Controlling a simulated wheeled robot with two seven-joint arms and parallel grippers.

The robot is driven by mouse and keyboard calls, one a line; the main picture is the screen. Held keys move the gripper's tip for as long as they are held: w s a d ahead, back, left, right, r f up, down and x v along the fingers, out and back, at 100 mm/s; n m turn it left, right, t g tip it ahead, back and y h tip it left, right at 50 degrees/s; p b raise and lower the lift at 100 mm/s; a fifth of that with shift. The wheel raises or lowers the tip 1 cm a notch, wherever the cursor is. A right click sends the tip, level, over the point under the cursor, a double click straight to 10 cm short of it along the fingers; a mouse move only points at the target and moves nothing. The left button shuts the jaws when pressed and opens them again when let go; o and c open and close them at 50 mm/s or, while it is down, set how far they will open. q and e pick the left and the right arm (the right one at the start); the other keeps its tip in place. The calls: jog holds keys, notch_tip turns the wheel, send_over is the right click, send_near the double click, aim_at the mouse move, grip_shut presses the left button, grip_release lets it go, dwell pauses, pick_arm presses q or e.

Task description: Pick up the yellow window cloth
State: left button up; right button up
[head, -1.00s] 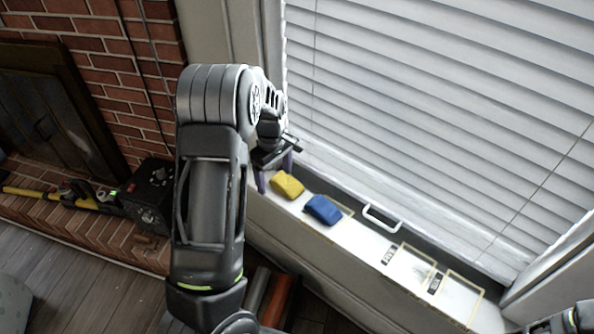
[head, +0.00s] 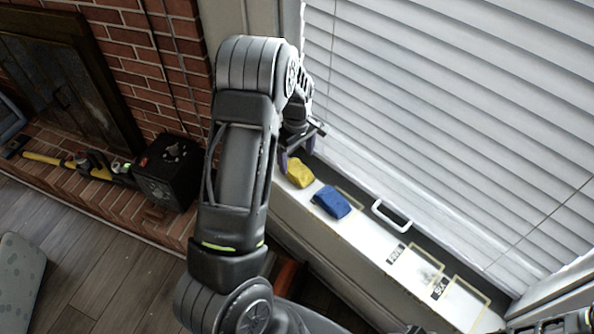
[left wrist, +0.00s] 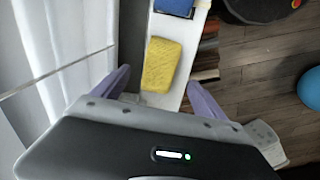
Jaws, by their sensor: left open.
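The yellow window cloth (head: 300,173) lies on the white window sill (head: 370,245), at its far left end. It also shows in the left wrist view (left wrist: 161,65), between and a little beyond the two purple fingers. My left gripper (head: 296,155) is open and empty, with its fingers pointing down just behind the yellow cloth. The left wrist view shows the fingers (left wrist: 155,85) spread to either side of the cloth's near end; I cannot tell how high above the sill they are. A blue cloth (head: 332,202) lies just right of the yellow one.
A white handle (head: 392,216) stands on the sill beyond the blue cloth, with labelled outlined areas (head: 423,264) farther right. White blinds (head: 430,110) rise close behind the sill. A black box (head: 168,172) and a yellow tool (head: 45,159) rest on the brick hearth at left.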

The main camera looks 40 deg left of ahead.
aim_at(297, 168)
pick_arm(q)
notch_tip(297, 168, down, 5)
jog(key=shift+f+p, duration=0.1)
jog(key=shift+p, duration=0.7)
jog(key=shift+c, duration=0.4)
jog(key=c, duration=1.4)
